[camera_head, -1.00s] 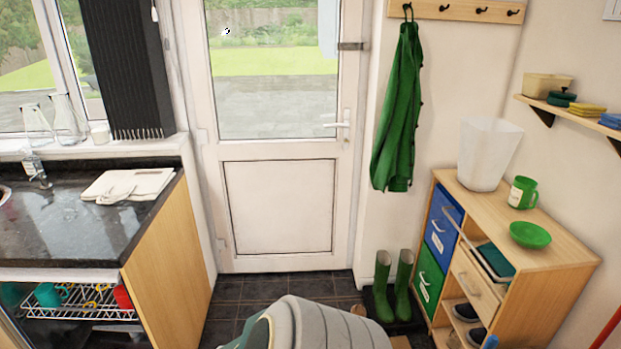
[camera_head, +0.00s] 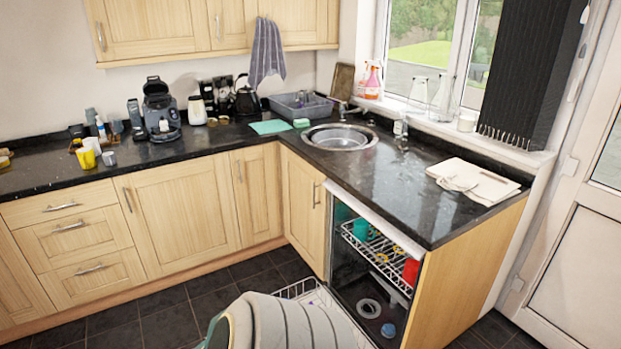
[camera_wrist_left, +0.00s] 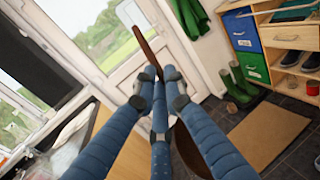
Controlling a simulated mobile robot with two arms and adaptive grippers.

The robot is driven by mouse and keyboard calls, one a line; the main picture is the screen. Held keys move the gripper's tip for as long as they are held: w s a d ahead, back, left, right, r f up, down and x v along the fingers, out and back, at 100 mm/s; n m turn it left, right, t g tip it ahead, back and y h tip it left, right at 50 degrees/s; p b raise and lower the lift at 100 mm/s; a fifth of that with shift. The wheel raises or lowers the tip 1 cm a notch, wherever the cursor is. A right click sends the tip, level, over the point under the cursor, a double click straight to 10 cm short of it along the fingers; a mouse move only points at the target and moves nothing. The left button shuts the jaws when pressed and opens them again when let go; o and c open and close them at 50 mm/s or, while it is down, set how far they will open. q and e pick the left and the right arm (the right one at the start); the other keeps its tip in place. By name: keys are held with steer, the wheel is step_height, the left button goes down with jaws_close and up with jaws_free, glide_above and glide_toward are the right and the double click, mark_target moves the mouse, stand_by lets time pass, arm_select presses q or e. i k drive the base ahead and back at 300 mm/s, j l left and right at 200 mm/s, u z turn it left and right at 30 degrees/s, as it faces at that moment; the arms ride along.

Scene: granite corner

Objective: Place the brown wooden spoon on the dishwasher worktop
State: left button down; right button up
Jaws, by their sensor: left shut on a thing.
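The brown wooden spoon (camera_wrist_left: 146,42) shows in the left wrist view as a long, thin brown piece. My left gripper (camera_wrist_left: 158,84) has its blue padded fingers shut on it, and the spoon sticks out beyond the fingertips, tilted. The dishwasher worktop (camera_head: 400,208) in the head view is glossy black granite above the open dishwasher (camera_head: 368,280). Neither gripper shows in the head view, and my right gripper is in no view.
A pale folded cloth or board (camera_head: 480,182) lies on the worktop near its right end. A round sink (camera_head: 340,138) and a tap (camera_head: 402,128) are further back. Dark granite between the sink and the front edge is clear. The dishwasher holds several cups on its rack.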

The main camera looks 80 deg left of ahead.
mark_target(411, 201)
steer(key=i+u, duration=0.1)
steer(key=u, duration=0.4)
steer(key=i+u, duration=0.1)
steer(key=u, duration=0.4)
steer(key=i+u, duration=0.1)
steer(key=u, duration=0.35)
steer(key=i+l+u, duration=0.1)
steer(key=u, duration=0.4)
steer(key=i+l, duration=0.35)
steer(key=l, duration=0.15)
steer(key=i+l, duration=0.35)
steer(key=l, duration=0.15)
steer(key=i+l+u, duration=0.1)
steer(key=i+l, duration=0.65)
steer(key=l, duration=0.25)
